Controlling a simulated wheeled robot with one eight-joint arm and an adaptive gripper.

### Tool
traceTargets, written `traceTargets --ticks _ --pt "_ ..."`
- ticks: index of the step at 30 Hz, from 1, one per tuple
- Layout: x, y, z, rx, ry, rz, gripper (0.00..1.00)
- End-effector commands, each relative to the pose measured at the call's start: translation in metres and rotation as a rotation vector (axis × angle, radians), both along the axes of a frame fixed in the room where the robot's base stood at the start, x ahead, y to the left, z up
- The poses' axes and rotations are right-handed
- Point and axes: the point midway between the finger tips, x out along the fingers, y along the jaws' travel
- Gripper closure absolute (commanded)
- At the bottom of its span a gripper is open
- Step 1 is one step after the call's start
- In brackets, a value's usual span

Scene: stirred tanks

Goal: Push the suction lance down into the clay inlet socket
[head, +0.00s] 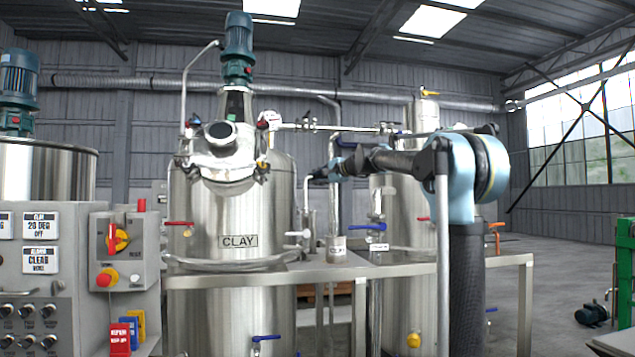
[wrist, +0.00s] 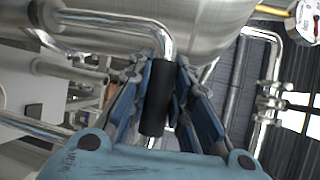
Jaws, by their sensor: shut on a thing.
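My gripper (head: 326,172) is at the end of the arm, beside the right flank of the steel tank labelled CLAY. In the wrist view my gripper (wrist: 160,90) is shut around the black sleeve (wrist: 158,95) of the suction lance, a bent shiny steel tube (wrist: 105,20). Bare steel shows just below the sleeve. In the head view the lance's bend (head: 307,181) shows left of the fingers. A steel socket (head: 337,243) with a small label stands on the bench below the gripper; I cannot read the label surely. The lance's lower end and its fit to a socket cannot be made out.
The CLAY tank (head: 238,215) stands close on the left, with valves on it. A second socket (head: 378,246) with a blue-handled valve (head: 368,227) is to the right. Fixed pipes rise behind. A control panel (head: 122,250) is at left; open floor lies right.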

Motion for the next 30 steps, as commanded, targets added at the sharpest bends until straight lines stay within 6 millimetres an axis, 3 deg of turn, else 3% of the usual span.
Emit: traceTargets --ticks 17,18,21,30 --pt "0.000 0.000 -0.011 0.000 0.000 0.000 1.00" --pt "0.000 0.000 -0.011 0.000 0.000 0.000 0.76" --pt "0.000 0.000 -0.011 0.000 0.000 0.000 0.57" --pt "0.000 0.000 -0.012 0.000 0.000 0.000 0.57"
